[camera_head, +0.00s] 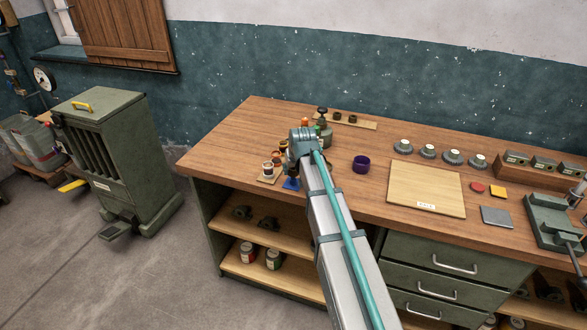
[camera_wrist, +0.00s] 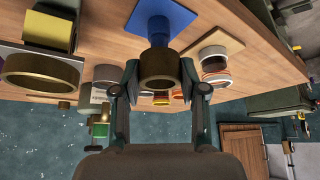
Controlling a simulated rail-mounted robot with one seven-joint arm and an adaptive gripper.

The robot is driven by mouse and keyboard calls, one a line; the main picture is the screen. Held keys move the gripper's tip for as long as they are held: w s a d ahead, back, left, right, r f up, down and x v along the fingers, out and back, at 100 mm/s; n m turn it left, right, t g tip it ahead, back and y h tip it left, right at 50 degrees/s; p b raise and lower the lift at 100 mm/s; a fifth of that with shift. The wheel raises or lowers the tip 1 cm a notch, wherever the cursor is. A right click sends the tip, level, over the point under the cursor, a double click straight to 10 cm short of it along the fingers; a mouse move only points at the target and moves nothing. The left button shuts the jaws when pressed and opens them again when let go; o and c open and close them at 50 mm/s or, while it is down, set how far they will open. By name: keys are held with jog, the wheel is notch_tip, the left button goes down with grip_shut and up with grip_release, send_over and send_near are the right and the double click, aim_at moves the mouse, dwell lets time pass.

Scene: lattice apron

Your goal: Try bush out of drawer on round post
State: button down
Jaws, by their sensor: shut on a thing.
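My gripper (camera_wrist: 160,76) shows in the wrist view, its two fingers shut on the sides of a dark brown, ring-shaped bush (camera_wrist: 160,63). The bush has a brassy inner face and its opening faces the camera. A blue round post (camera_wrist: 158,38) rises from a square blue base (camera_wrist: 172,16) and lines up directly behind the bush. I cannot tell whether the bush is around the post's end or just clear of it. In the head view the blue base (camera_head: 292,184) shows at the bench's left end, and my arm hides the gripper and bush.
A board with ringed pieces (camera_wrist: 216,60) stands close beside the post. A large brassy ring (camera_wrist: 40,72) and a yellow block (camera_wrist: 48,32) are on the other side. A purple ring (camera_head: 361,163) and pale board (camera_head: 427,188) lie farther right. The drawers (camera_head: 447,263) look shut.

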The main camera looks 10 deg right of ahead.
jog(key=shift+f+b, duration=0.5)
jog(key=shift+f, duration=0.5)
dwell(0.3)
jog(key=c, duration=0.5)
grip_release()
jog(key=shift+c, duration=0.2)
